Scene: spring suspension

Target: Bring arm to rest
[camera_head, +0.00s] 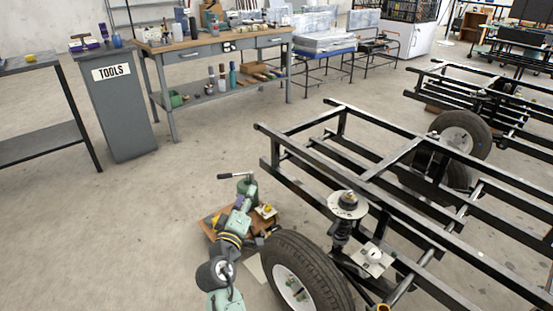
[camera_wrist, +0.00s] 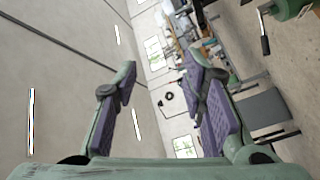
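My gripper (camera_wrist: 163,70) is open in the wrist view, its two green fingers with purple pads spread wide apart. Nothing is between the pads. In the camera_head view my arm rises from the bottom edge, left of the near wheel, beside a low wooden stand (camera_head: 212,222). A green device (camera_head: 247,187) with a dark lever stands at the far end of the arm. A green body with a dark handle also shows at the top right of the wrist view (camera_wrist: 288,9), apart from the fingers.
A black frame (camera_head: 345,150) with a tyre (camera_head: 300,275) and a spring suspension unit (camera_head: 343,215) stands close on the right. A grey TOOLS cabinet (camera_head: 120,110) and a workbench (camera_head: 215,45) stand behind. The floor to the left is clear.

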